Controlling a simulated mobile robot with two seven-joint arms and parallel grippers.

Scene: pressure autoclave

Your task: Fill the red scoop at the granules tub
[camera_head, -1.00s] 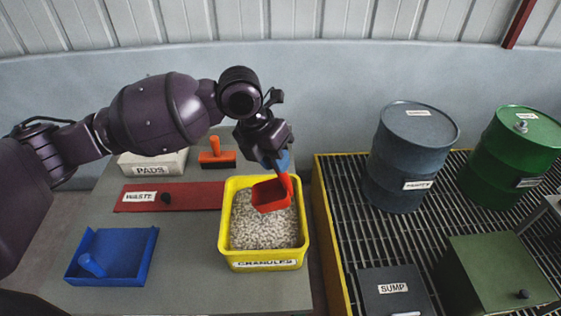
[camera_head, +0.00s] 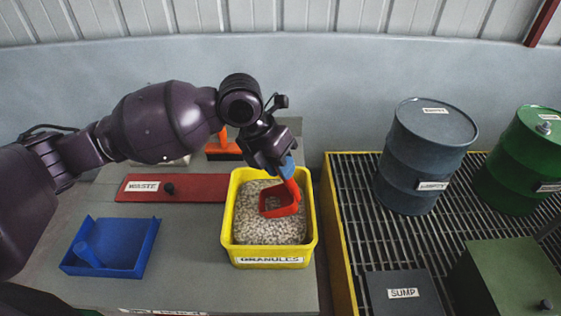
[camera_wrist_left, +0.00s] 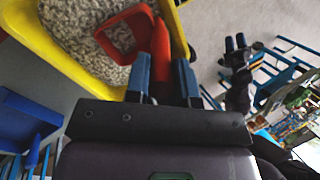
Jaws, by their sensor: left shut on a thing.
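The yellow granules tub (camera_head: 268,259) stands on the grey table, filled with pale granules (camera_head: 246,213). They also show in the left wrist view (camera_wrist_left: 75,32). My left gripper (camera_head: 286,170) is above the tub's right part, with blue fingertips shut on the handle of the red scoop (camera_head: 293,190). The scoop's bowl is down at the granules, its lower part sunk in or against them, and pale granules show inside its rim. In the left wrist view the scoop handle (camera_wrist_left: 160,48) lies between the two blue fingers.
A blue dustpan-like tray (camera_head: 120,262) and a red waste lid (camera_head: 200,188) lie left of the tub. An orange-handled item (camera_head: 222,150) stands behind. A yellow-edged grating (camera_head: 345,250) with a blue-grey drum (camera_head: 418,160), a green drum (camera_head: 520,165) and a sump box (camera_head: 402,290) is to the right.

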